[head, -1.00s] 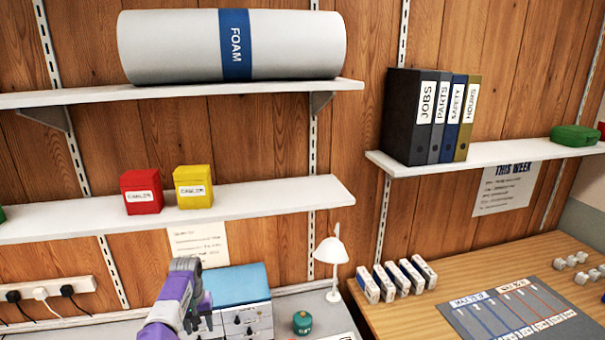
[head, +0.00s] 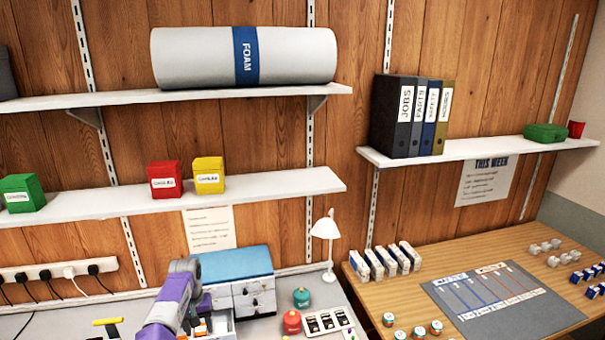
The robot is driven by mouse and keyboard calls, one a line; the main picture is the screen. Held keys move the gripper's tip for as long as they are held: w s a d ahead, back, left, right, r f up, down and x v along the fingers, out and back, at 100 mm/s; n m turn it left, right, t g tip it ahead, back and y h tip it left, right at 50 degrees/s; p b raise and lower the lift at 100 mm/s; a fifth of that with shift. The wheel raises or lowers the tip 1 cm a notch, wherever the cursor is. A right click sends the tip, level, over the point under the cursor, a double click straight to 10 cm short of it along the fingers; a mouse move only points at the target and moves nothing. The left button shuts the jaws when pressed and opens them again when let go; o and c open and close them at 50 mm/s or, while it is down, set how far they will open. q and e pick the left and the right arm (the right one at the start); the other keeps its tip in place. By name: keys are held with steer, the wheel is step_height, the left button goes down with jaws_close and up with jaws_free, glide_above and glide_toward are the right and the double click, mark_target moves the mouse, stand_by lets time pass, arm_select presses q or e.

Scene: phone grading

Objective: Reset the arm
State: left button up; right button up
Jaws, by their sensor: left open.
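My left arm, purple and grey, comes in at the bottom left of the head view. Its gripper (head: 198,318) is low over the grey bench, in front of the blue-topped drawer unit (head: 232,264). The gripper is open, and I see nothing held in it. My right gripper is not in view.
A white lamp (head: 328,240), a green pot (head: 301,297) and a red pot (head: 292,321) stand right of the gripper. A wooden table (head: 420,300) with a grey mat (head: 500,328) is further right. Shelves (head: 270,188) run along the wall above.

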arm_select(q)
steer(key=w+d+f+m, duration=0.1)
steer(key=w+d+f, duration=0.1)
steer(key=d+f, duration=0.4)
steer(key=s+d+f+m+h, duration=0.2)
steer(key=s+d+f+h, duration=0.1)
steer(key=s+d+f, duration=0.9)
steer(key=s+d+f+n+h, duration=0.1)
steer(key=s+f, duration=0.1)
steer(key=s, duration=1.1)
steer(key=s+d+f+n, duration=0.2)
steer(key=s, duration=1)
step_height(320, 180, down, 10)
steer(key=s+b, duration=0.1)
steer(key=b, duration=0.9)
steer(key=shift+a, duration=0.2)
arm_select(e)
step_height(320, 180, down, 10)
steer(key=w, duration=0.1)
arm_select(q)
steer(key=shift+c, duration=0.5)
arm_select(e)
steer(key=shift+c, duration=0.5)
